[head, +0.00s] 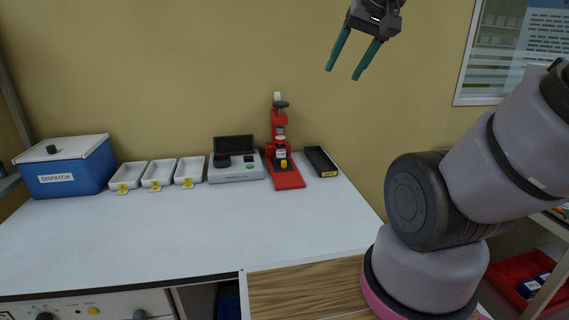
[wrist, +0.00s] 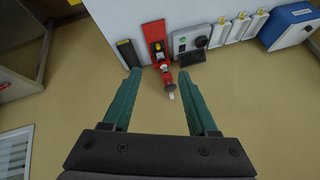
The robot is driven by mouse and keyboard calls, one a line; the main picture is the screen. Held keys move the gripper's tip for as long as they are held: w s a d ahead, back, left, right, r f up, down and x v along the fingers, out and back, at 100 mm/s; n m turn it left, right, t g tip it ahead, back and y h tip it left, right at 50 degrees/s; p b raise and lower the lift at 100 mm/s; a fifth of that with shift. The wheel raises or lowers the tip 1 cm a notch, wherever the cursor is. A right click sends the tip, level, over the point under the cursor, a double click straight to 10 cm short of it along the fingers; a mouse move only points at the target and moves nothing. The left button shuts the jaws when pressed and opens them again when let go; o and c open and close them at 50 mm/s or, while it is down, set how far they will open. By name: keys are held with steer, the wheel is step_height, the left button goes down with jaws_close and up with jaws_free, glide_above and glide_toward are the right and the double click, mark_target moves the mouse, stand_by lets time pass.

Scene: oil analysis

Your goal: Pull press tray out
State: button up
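A red press (head: 280,150) stands upright on the white bench near the back wall, its red base plate reaching toward the front. A small yellow part (head: 284,163) sits low on it. A black tray (head: 320,162) with a yellow label lies just right of the press; I cannot tell whether this is the press tray. The wrist view shows the press (wrist: 154,33) and black tray (wrist: 127,53) from above, upside down. My gripper (head: 343,75) is open and empty, high above the bench and apart from everything. Its teal fingers (wrist: 159,73) frame the press in the wrist view.
A grey instrument (head: 236,173) with a dark screen stands left of the press. Three white trays (head: 158,172) with yellow tags and a blue dispatch box (head: 67,168) stand further left. The bench's front (head: 150,240) is clear. A wooden surface (head: 305,290) lies nearer.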

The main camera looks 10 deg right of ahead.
steer(key=w+f+n+g, duration=0.1)
steer(key=w+f+n, duration=0.2)
steer(key=w, duration=0.8)
steer(key=n+g+y, duration=0.1)
steer(key=n+g, duration=0.1)
steer(key=n, duration=0.6)
glide_above(285, 161)
steer(key=s+d, duration=0.3)
step_height(285, 161, down, 28)
steer(key=x, duration=1)
steer(key=shift+s+a+f, duration=0.2)
steer(key=shift+a, duration=0.1)
jaws_close()
